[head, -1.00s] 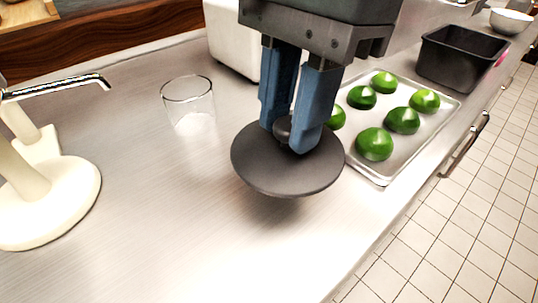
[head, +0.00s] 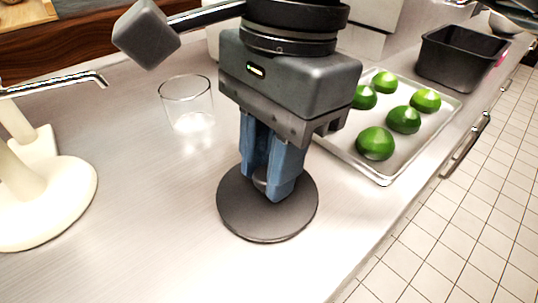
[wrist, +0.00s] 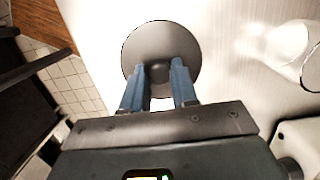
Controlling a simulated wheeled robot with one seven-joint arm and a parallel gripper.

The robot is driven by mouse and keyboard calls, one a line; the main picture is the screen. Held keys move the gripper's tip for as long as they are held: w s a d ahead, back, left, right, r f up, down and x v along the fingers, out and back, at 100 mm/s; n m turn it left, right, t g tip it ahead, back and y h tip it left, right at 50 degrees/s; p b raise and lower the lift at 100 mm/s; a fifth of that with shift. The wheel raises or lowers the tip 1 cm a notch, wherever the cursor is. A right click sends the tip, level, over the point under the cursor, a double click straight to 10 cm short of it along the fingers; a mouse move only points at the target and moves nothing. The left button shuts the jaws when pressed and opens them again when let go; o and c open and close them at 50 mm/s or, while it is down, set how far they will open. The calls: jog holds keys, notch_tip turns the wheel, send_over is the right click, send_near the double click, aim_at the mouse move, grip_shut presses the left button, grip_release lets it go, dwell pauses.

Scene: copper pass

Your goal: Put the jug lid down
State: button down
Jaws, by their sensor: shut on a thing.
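The jug lid (head: 240,214) is a dark grey round disc with a small knob on top. In the head view it lies flat, at or very close to the steel counter. My gripper (head: 268,190) is above it, with its blue fingers shut on the knob. In the wrist view the lid (wrist: 160,38) lies beyond the fingertips, and the knob is between the fingers of my gripper (wrist: 158,72). The fingers partly hide the knob in the head view.
A clear glass (head: 187,103) stands behind and left of the lid. A tray (head: 380,178) with several green domed pieces is at the right. A cream stand (head: 50,200) is at the left. A black bin (head: 458,62) is far right. The front counter is clear.

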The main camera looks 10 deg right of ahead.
jog(key=c, duration=0.9)
grip_release()
jog(key=shift+o, duration=0.2)
jog(key=shift+r+p, duration=0.15)
jog(key=shift+p, duration=0.15)
notch_tip(320, 180, up, 12)
jog(key=w+d+p, duration=0.1)
jog(key=shift+d, duration=0.25)
